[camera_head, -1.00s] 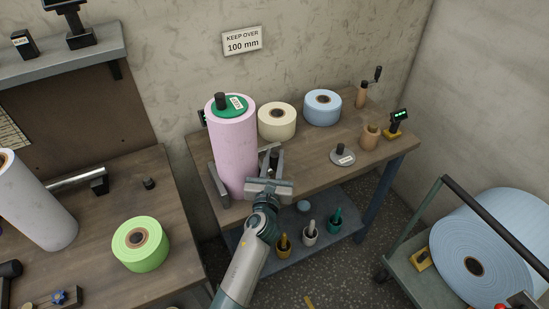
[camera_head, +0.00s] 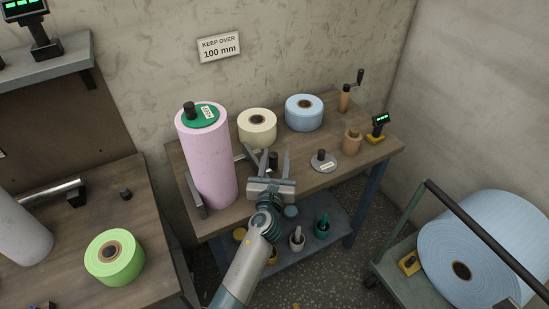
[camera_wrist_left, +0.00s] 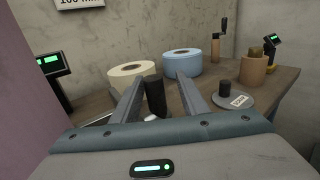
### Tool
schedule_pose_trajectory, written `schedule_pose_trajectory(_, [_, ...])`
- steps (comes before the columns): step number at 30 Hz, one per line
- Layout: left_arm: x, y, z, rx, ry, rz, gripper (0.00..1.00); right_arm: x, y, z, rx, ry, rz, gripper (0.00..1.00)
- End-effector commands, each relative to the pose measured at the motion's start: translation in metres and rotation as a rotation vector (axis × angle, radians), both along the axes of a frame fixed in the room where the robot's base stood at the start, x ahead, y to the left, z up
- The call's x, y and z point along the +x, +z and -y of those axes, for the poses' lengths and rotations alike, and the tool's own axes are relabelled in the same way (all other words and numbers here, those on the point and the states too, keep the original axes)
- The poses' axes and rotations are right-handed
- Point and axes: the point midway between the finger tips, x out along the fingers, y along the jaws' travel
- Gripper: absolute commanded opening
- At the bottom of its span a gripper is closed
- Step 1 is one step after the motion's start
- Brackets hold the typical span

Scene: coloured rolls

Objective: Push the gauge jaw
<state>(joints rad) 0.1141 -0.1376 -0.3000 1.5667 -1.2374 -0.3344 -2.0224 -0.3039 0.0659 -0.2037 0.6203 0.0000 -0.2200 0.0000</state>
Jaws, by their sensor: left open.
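A tall pink roll (camera_head: 208,160) stands upright on the wooden bench, with a green disc and black knob on top. A grey upright plate (camera_head: 196,196), seemingly part of the gauge, stands close at its left. A grey bar (camera_head: 242,157) shows at its right; I cannot tell whether it is the gauge jaw. My left gripper (camera_head: 273,158) is open, right of the pink roll and apart from it. A dark upright post (camera_wrist_left: 155,98) shows between its fingers in the left wrist view, not gripped. My right gripper is out of view.
A cream roll (camera_head: 257,125), a blue roll (camera_head: 304,112) and a grey disc with a black knob (camera_head: 323,162) stand on the bench. A black readout (camera_wrist_left: 52,64) is at the left in the wrist view. A cart with a large blue roll (camera_head: 490,247) is at right.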

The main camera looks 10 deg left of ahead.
Motion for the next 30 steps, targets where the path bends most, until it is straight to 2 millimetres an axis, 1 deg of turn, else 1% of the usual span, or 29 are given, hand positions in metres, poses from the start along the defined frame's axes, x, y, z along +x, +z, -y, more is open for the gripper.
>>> schedule_pose_trajectory(8, [-0.002, -0.001, -0.002, 0.002, 0.003, -0.001, 0.40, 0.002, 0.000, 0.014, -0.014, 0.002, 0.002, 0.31])
schedule_pose_trajectory(11, [-0.007, -0.001, -0.002, 0.002, 0.003, -0.001, 0.40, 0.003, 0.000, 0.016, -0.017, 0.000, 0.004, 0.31])
schedule_pose_trajectory(14, [-0.016, -0.002, -0.003, 0.003, 0.004, -0.002, 0.40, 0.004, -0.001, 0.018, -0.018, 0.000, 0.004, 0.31])
schedule_pose_trajectory(20, [-0.046, -0.003, -0.002, 0.003, 0.003, -0.002, 0.40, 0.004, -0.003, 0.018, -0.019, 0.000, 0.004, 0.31])
schedule_pose_trajectory(30, [-0.115, -0.003, 0.000, 0.002, 0.001, -0.002, 0.40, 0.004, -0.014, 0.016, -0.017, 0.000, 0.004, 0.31])
